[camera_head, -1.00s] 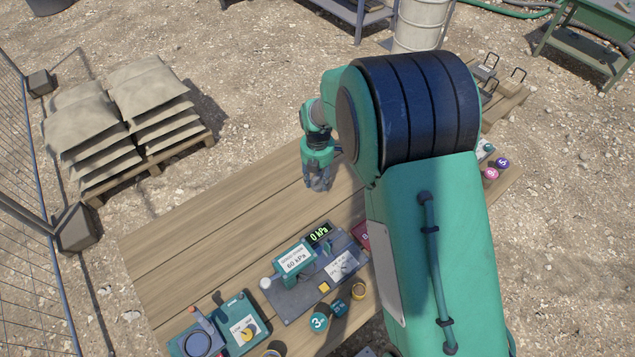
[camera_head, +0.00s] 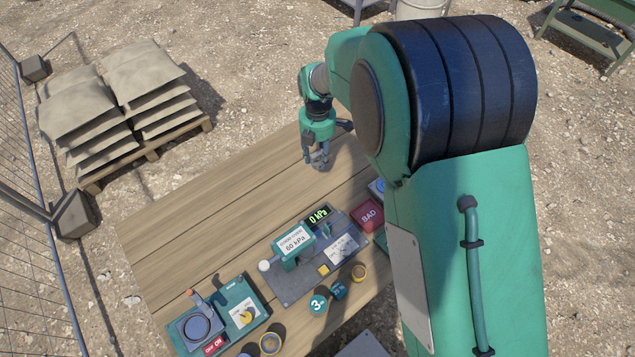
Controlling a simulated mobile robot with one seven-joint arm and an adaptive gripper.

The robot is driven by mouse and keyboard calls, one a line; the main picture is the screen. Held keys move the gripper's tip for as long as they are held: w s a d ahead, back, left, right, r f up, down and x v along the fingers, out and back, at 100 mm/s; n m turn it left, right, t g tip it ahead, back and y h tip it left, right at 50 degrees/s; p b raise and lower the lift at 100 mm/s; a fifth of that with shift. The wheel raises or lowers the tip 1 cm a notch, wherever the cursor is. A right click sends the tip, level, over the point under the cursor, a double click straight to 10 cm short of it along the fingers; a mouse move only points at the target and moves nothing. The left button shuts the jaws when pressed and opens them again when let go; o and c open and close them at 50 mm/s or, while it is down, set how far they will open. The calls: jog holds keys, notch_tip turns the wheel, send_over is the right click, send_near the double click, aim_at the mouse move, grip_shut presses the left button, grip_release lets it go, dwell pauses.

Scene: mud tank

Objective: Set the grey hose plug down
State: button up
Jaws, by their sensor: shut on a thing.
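My gripper (camera_head: 318,163) is over the back part of the wooden table (camera_head: 215,222), pointing down. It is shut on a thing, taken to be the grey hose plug. The plug is too small and too close in colour to the grey fingers to make out apart from them. I cannot tell whether it touches the tabletop.
A pressure rig (camera_head: 305,258) reading 0 kPa stands in front of my gripper. A red BAD box (camera_head: 367,216) is to its right. A teal switch box (camera_head: 238,310) and several small round pieces are at the front. The planks left of my gripper are bare.

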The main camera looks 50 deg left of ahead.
jog(key=shift+f, duration=3.1)
jog(key=shift+f, duration=0.15)
jog(key=shift+f+b, duration=0.4)
jog(key=shift+f, duration=1.35)
jog(key=shift+f, duration=0.15)
jog(key=o, duration=1.2)
jog(key=shift+c, duration=0.2)
notch_tip(320, 180, up, 12)
jog(key=shift+r+p, duration=0.2)
jog(key=shift+p, duration=0.25)
